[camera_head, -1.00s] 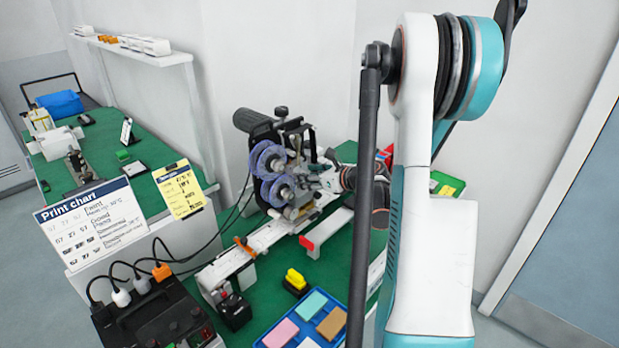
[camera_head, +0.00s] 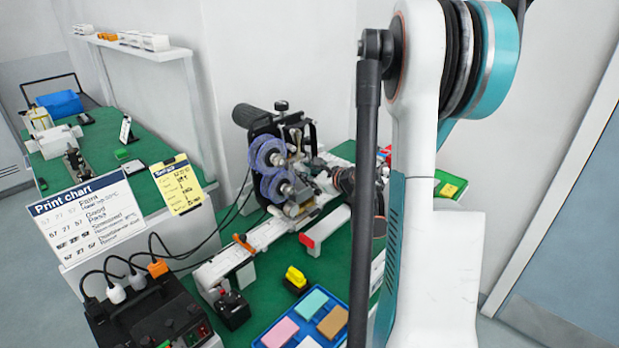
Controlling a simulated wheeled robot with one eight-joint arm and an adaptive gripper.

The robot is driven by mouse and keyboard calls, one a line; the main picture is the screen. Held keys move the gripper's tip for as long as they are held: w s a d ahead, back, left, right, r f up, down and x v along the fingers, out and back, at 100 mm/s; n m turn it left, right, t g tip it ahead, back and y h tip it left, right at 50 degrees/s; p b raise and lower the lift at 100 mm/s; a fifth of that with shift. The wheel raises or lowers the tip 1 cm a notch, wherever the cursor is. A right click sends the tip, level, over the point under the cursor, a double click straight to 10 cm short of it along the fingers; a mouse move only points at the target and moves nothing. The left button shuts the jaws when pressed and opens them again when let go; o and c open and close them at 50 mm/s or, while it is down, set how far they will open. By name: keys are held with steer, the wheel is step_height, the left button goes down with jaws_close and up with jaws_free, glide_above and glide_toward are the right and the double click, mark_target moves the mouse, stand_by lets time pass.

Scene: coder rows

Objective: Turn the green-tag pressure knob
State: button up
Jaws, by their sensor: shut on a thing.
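The coder machine (camera_head: 282,165) stands on the green bench, with two blue-purple reels (camera_head: 270,170) facing me and a black handle on top. My gripper (camera_head: 308,181) is at the right side of the machine, close against it. It is shut on a small part there, which I take to be the pressure knob. The fingertips, the knob and its green tag are too small and too covered to make out. My forearm and its dark rod hide part of the bench to the right of the machine.
A blue tray (camera_head: 290,330) with coloured blocks, a yellow-topped block (camera_head: 295,278) and a black control box (camera_head: 150,312) with cables lie in front. A print chart (camera_head: 88,222) and yellow card (camera_head: 180,187) stand left. A red-ended white bar (camera_head: 325,230) lies below my gripper.

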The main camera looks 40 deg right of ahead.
stand_by(0.3)
steer(key=o, duration=1.1)
steer(key=shift+c, duration=0.2)
steer(key=shift+d+r+m+y+p, duration=0.2)
steer(key=shift+m+y+p, duration=0.3)
steer(key=shift+m+p, duration=0.4)
steer(key=shift+d+m+g+y+p, duration=0.1)
steer(key=shift+m+g+y+p, duration=0.2)
steer(key=shift+m+y+p, duration=0.45)
steer(key=a+p+v, duration=0.1)
steer(key=p+v, duration=0.1)
steer(key=v, duration=1.1)
steer(key=shift+s+d, duration=0.25)
steer(key=shift+s, duration=0.15)
